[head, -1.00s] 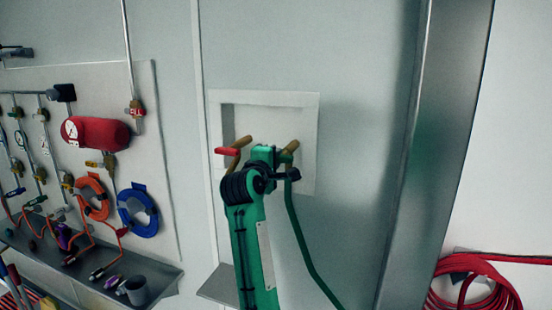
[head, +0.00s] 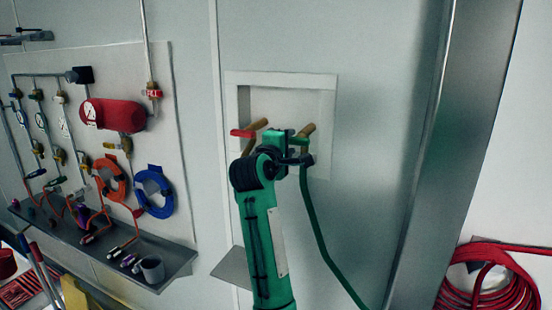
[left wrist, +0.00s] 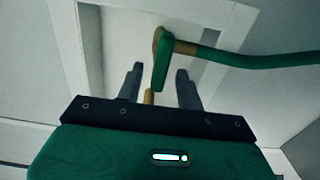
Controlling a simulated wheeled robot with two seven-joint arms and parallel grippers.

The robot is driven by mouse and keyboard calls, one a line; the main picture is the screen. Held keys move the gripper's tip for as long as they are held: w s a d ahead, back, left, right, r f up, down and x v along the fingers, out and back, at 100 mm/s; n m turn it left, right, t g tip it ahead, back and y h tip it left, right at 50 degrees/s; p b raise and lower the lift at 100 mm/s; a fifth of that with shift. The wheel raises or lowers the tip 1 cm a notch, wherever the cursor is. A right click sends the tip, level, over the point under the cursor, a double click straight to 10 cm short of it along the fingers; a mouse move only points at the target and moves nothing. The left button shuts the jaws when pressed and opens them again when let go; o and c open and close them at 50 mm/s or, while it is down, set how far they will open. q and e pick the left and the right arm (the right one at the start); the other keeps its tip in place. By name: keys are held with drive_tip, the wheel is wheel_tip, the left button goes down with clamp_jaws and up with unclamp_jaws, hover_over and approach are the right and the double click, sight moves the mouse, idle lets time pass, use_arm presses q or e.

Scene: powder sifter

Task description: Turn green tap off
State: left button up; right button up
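The green tap is a green lever on a brass fitting, with a green hose running from it. In the left wrist view, the green lever (left wrist: 160,58) stands between the two dark fingers of my left gripper (left wrist: 160,72), with a gap on each side. That gripper is open. In the head view, my left gripper (head: 294,150) is up against the wall recess at the tap's brass fitting (head: 308,130); the arm partly hides the lever there. My right gripper is not in view.
A second tap with a red lever (head: 243,133) sits close by on the left in the same wall recess (head: 330,92). The green hose (head: 318,225) hangs below. A metal pillar (head: 432,160) and a coiled red hose (head: 495,280) stand to the right. A gauge panel is at left.

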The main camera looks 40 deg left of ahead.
use_arm(q)
drive_tip(key=b+v, duration=0.3)
drive_tip(key=v, duration=0.8)
drive_tip(key=shift+s+b, duration=0.2)
drive_tip(key=shift+b, duration=0.2)
drive_tip(key=shift+w+d+f, duration=0.1)
drive_tip(key=shift+d, duration=0.05)
